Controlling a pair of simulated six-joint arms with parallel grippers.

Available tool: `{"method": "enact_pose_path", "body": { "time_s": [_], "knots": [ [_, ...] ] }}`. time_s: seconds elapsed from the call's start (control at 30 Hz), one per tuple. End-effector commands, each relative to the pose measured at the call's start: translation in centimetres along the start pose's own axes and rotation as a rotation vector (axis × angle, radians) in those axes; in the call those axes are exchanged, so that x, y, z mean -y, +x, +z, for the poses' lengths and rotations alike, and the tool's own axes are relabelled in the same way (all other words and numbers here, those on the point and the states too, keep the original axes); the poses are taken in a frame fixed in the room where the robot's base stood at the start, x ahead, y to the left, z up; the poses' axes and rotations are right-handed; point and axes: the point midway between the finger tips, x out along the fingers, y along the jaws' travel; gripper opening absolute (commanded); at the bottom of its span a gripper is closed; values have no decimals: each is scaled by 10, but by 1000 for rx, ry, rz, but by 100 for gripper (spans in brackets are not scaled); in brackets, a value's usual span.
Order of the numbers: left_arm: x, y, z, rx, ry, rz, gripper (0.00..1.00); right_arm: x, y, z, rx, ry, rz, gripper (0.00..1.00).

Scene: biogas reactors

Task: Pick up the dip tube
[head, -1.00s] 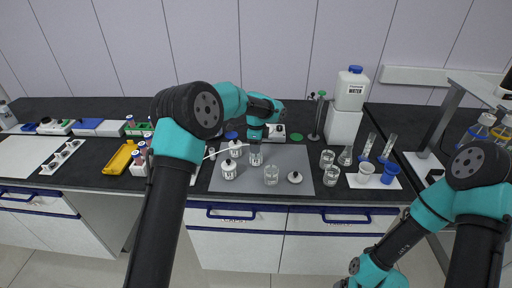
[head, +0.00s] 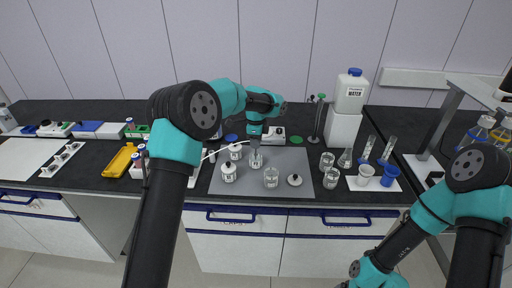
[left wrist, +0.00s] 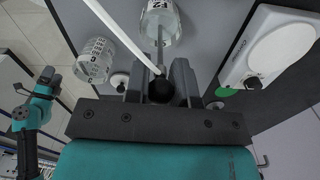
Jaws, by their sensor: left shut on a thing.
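My left gripper (head: 255,144) is over the grey mat, above a clear labelled vessel (head: 256,161). In the left wrist view, the left gripper (left wrist: 158,82) is shut on a round black piece (left wrist: 160,92). I take this piece, with the thin grey rod (left wrist: 160,48) running from it, to be the dip tube. The rod reaches toward the labelled vessel (left wrist: 160,22); I cannot tell whether its end is inside. A white hose (left wrist: 115,30) runs off from the black piece. It also shows left of the gripper in the head view (head: 214,152).
On the mat (head: 305,172) stand white-capped bottles (head: 229,172), a beaker (head: 271,177) and a small lid (head: 294,180). A balance (head: 273,136) is behind. More glassware (head: 331,178) and a water container (head: 351,90) stand right. A yellow tray (head: 119,158) lies left.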

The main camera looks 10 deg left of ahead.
Motion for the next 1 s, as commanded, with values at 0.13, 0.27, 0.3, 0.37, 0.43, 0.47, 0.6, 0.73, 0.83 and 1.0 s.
{"method": "enact_pose_path", "body": {
  "time_s": [0.13, 0.27, 0.3, 0.37, 0.43, 0.47, 0.6, 0.73, 0.83, 1.0],
  "knots": [
    [1, -29, 0, 0, 1, -5, 0, 0, 0, 0, 0, 0, 0, 84],
    [0, -51, 0, 0, 1, -4, 0, 0, 0, 0, 0, 0, 0, 84],
    [0, -56, 0, 0, 1, -4, 0, 0, 0, 0, 0, 0, 0, 84],
    [0, -61, 0, 0, 1, -2, 0, 0, 0, 0, 0, 0, 0, 84],
    [0, -66, 0, 0, 1, -2, 0, 0, 0, 0, 0, 0, 0, 84],
    [0, -67, 0, 0, 1, -2, 0, 0, 0, 0, 0, 0, 0, 84],
    [0, -68, 0, 0, 1, -1, 0, 0, 0, 0, 0, 0, 0, 84],
    [0, -68, 0, 0, 1, -1, 0, 0, 0, 0, 0, 0, 0, 84],
    [0, -68, 0, 0, 1, -1, 0, 0, 0, 0, 0, 0, 0, 84],
    [0, -68, -1, 0, 2, -1, 0, 0, 0, 0, 0, 0, 0, 84]
  ]
}}
